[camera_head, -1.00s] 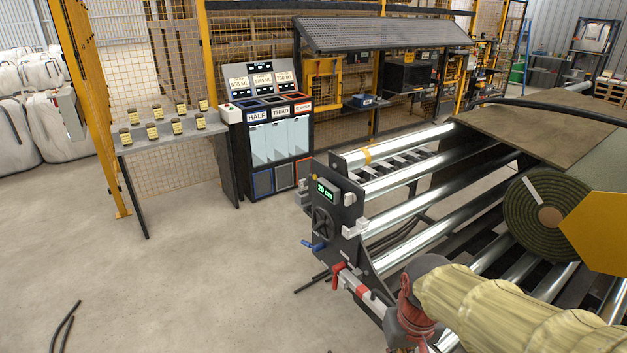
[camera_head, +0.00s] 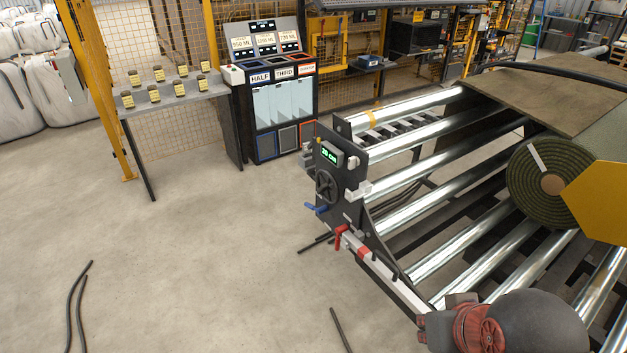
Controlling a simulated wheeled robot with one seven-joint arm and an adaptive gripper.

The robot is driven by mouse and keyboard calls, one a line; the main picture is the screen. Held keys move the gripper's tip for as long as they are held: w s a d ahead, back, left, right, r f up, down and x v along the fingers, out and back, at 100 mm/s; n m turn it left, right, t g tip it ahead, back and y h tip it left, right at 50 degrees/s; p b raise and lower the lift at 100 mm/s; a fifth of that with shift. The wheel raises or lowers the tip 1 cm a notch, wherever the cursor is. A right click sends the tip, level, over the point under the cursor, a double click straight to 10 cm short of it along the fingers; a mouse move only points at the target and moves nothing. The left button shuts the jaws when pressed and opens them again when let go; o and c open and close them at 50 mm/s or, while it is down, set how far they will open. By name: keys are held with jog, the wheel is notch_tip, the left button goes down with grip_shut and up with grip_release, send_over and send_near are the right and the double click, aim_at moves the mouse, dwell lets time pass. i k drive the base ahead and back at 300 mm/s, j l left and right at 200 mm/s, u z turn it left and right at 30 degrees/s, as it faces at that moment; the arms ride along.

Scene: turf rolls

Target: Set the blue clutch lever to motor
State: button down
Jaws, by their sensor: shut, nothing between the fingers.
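The blue clutch lever (camera_head: 315,208) sticks out to the left from the lower part of the dark end plate (camera_head: 328,165) of the roller machine. It sits just below a black handwheel (camera_head: 325,186). The lever's markings are too small to read, so I cannot tell which setting it is at. A red lever (camera_head: 341,236) sits lower, at the start of a pale rail. My gripper is not in view; only a dark, red-jointed part of my arm shows at the bottom right, well apart from the blue lever.
A lit green display (camera_head: 329,154) tops the end plate. Shiny rollers (camera_head: 432,167) run to the right, with a green turf roll (camera_head: 537,190) on them. A bin cabinet (camera_head: 275,105) stands behind. Bare floor lies left of the machine; dark hoses (camera_head: 77,300) lie on it.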

aim_at(320, 210)
jog(key=i+j, duration=0.25)
jog(key=i, duration=0.25)
jog(key=i+j, duration=0.25)
jog(key=i, duration=0.2)
jog(key=i+j, duration=0.3)
jog(key=i, duration=0.2)
jog(key=i+j, duration=0.25)
jog(key=i, duration=0.2)
jog(key=i+j, duration=0.25)
jog(key=i, duration=0.25)
jog(key=z, duration=0.05)
